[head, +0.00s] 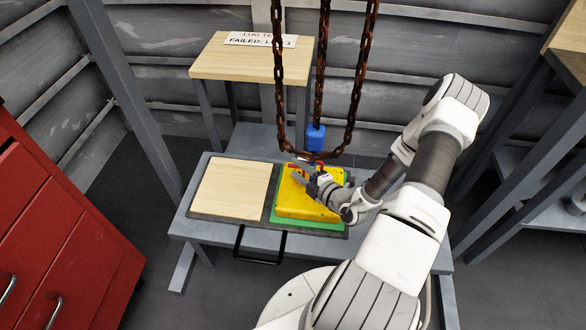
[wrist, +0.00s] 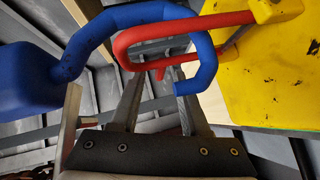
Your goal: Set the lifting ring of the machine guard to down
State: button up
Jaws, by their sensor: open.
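The yellow machine guard (head: 300,200) sits on a green base (head: 285,222) at the right of the bench. Its red lifting ring (wrist: 150,38) stands out from the guard's yellow top (wrist: 270,75) towards the blue hook block, so it looks raised. A blue hook (wrist: 100,22) curves around the ring's bar and overlaps it; it looks threaded through, but I cannot be sure. My gripper (head: 299,171) is at the guard's top, by the ring. In the wrist view its two grey fingers (wrist: 160,85) are apart, near the ring and the hook tip, with nothing clearly held.
The blue hook block (head: 316,138) hangs on rusty chains (head: 320,70) just above the guard. A pale wooden panel (head: 232,188) lies left on the bench. A labelled wooden table (head: 225,60) stands behind. A red cabinet (head: 60,220) is at left.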

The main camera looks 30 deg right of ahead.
aim_at(295, 167)
jog(key=shift+x, duration=1.5)
jog(key=shift+c, duration=0.3)
grip_shut()
